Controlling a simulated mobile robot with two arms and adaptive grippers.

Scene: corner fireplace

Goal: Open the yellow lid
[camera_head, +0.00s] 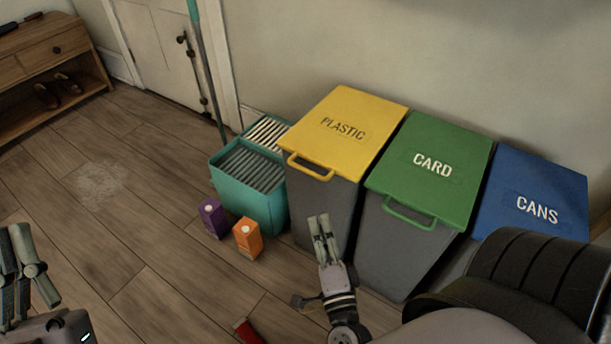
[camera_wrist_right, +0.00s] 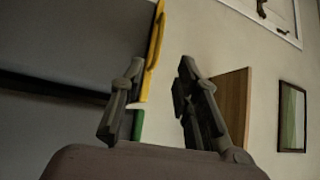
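The yellow lid (camera_head: 345,125), marked PLASTIC, lies shut on a grey bin (camera_head: 325,207). Its yellow handle (camera_head: 310,173) sticks out at the front edge. My right gripper (camera_head: 318,220) is in front of the bin, below the handle and apart from it, with its fingers pointing up. In the right wrist view the two fingers (camera_wrist_right: 162,68) stand apart with nothing between them, and the yellow lid's edge and handle (camera_wrist_right: 154,50) show beyond the left fingertip. My left gripper (camera_head: 22,262) is at the left edge, partly cut off, far from the lid; its opening is unclear.
A green CARD lid (camera_head: 430,165) and a blue CANS lid (camera_head: 530,200) are shut on neighbouring bins to the right. A teal mop bucket (camera_head: 248,185), a purple carton (camera_head: 210,218) and an orange carton (camera_head: 247,238) stand left of the yellow bin. The floor further left is clear.

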